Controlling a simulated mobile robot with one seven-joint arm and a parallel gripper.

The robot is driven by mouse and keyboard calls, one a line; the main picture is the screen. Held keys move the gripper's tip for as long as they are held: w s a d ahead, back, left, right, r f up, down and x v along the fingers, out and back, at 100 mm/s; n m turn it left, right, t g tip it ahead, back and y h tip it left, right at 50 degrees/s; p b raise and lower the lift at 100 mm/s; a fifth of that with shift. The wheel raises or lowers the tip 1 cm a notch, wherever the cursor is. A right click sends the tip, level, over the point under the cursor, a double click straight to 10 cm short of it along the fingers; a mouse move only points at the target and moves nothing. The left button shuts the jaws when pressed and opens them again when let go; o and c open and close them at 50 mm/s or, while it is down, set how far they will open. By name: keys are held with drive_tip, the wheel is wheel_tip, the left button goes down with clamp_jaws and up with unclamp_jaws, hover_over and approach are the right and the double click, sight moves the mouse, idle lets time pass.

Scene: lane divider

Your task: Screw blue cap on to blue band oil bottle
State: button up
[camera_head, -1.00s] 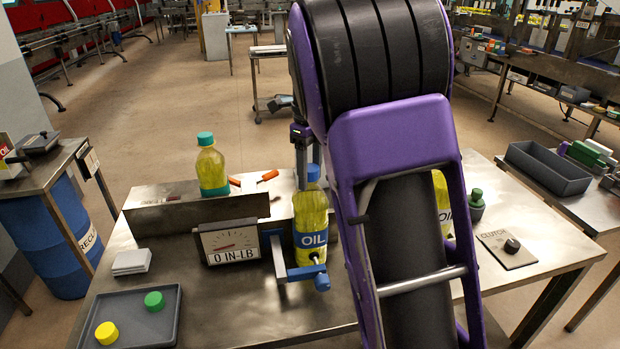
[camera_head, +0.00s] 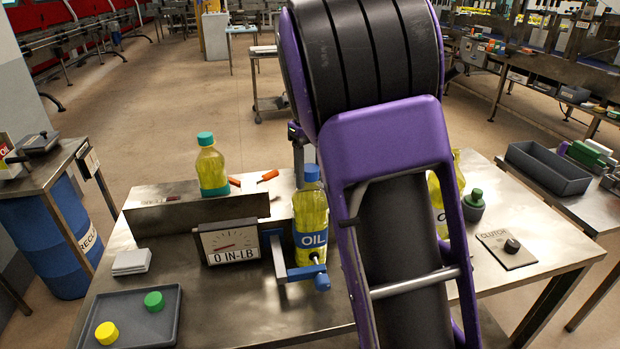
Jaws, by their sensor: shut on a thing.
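The blue band oil bottle (camera_head: 311,222), filled with yellow oil, stands upright in a blue-handled clamp (camera_head: 303,273) beside the gauge. The blue cap (camera_head: 312,173) is at the top of its neck. My gripper (camera_head: 301,167) comes down from above and is shut on the cap. Only a narrow part of it shows, at the cap's left and behind it; my purple arm hides the rest. I cannot tell how far down the cap sits on the thread.
A gauge (camera_head: 229,243) reads 0 IN-LB. A dark tray (camera_head: 130,325) holds a yellow cap (camera_head: 107,333) and a green cap (camera_head: 154,301). A green-capped bottle (camera_head: 212,168) stands behind a metal divider (camera_head: 190,214). Another oil bottle is partly hidden at right.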

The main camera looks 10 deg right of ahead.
drive_tip(key=shift+m, duration=0.8)
drive_tip(key=shift+m, duration=0.9)
drive_tip(key=shift+m, duration=0.8)
drive_tip(key=o, duration=0.9)
drive_tip(key=shift+c, duration=0.2)
